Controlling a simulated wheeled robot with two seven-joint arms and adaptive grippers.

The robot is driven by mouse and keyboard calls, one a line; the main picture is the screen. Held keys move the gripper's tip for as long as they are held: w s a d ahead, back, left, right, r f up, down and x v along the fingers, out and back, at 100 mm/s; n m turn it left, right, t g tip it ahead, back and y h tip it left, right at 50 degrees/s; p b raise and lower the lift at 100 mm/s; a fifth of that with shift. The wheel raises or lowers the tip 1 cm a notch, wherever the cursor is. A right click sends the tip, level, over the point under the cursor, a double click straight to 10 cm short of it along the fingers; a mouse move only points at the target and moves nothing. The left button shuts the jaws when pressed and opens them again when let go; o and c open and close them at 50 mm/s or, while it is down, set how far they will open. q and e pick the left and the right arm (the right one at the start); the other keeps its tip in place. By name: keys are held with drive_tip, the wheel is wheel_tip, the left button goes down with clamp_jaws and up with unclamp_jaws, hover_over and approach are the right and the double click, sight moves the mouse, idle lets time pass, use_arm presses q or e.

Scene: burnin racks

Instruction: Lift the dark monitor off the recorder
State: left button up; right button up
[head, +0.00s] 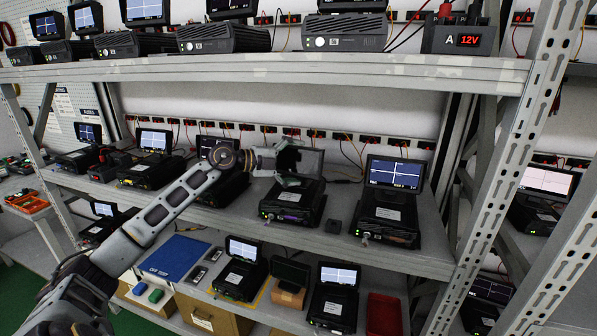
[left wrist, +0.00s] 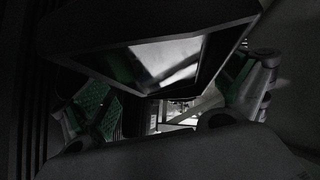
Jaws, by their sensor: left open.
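The dark monitor (head: 311,162) has a blank grey screen and sits on a black recorder (head: 293,205) on the middle shelf. My left gripper (head: 289,168) is at the monitor's left part and covers some of it. In the left wrist view the monitor (left wrist: 170,62) fills the upper middle, its screen showing grey reflections. The left gripper's green-padded fingers (left wrist: 165,108) are open, one on each side of it. Whether either pad touches the monitor I cannot tell. My right gripper is not in view.
More recorders with lit screens stand to the left. The upper shelf (head: 300,70) runs above the arm. A slotted rack post (head: 500,160) stands at right.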

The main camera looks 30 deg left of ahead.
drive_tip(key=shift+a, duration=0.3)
use_arm(q)
drive_tip(key=c, duration=1.1)
drive_tip(key=shift+c, duration=0.5)
drive_tip(key=shift+r, duration=0.1)
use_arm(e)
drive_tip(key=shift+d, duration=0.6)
